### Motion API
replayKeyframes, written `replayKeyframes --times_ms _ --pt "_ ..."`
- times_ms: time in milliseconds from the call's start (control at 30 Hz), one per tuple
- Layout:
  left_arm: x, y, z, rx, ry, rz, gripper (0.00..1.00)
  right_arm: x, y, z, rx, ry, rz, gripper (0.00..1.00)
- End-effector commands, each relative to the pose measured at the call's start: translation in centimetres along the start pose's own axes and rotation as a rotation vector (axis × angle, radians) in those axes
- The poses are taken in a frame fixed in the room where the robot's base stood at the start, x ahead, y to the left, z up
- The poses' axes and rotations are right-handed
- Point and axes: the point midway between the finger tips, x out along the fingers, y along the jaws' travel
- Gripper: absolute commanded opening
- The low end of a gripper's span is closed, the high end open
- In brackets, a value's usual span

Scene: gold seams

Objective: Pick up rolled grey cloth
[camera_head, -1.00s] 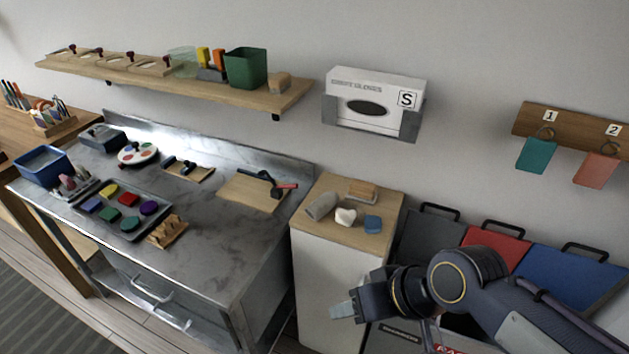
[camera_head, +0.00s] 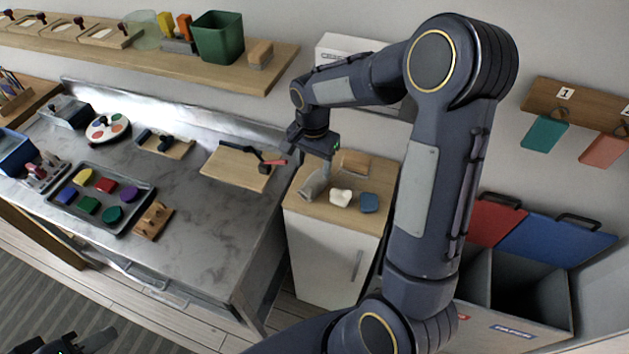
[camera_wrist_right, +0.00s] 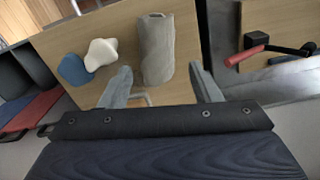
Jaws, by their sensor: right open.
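The rolled grey cloth (camera_head: 314,183) lies on the wooden top of the small white cabinet, at its left side. In the right wrist view the cloth (camera_wrist_right: 156,50) lies just beyond and between the fingertips, apart from them. My right gripper (camera_wrist_right: 165,84) is open and empty, with one finger to each side of the cloth's near end. In the head view my right gripper (camera_head: 325,165) hangs above the cabinet top, beside the cloth, and its fingers are partly hard to make out. My left gripper (camera_head: 92,342) shows only in part at the bottom left corner.
A glove box (camera_head: 345,45) hangs behind my arm.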

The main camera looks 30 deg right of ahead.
Motion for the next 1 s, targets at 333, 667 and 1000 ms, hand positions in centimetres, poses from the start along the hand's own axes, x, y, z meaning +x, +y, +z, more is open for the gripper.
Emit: replayKeyframes --times_ms 333,667,1000 --pt "-1.3 0.6 -0.7 0.000 0.000 0.000 0.36 4.5 0.5 0.0 -0.001 -0.005 0.003 0.57" --pt "-1.3 0.6 -0.7 0.000 0.000 0.000 0.36 6.5 0.3 -0.1 -0.002 -0.001 -0.002 0.57" --pt "-1.3 0.6 -0.7 0.000 0.000 0.000 0.36 6.5 0.3 -0.1 -0.003 -0.001 -0.002 0.24"
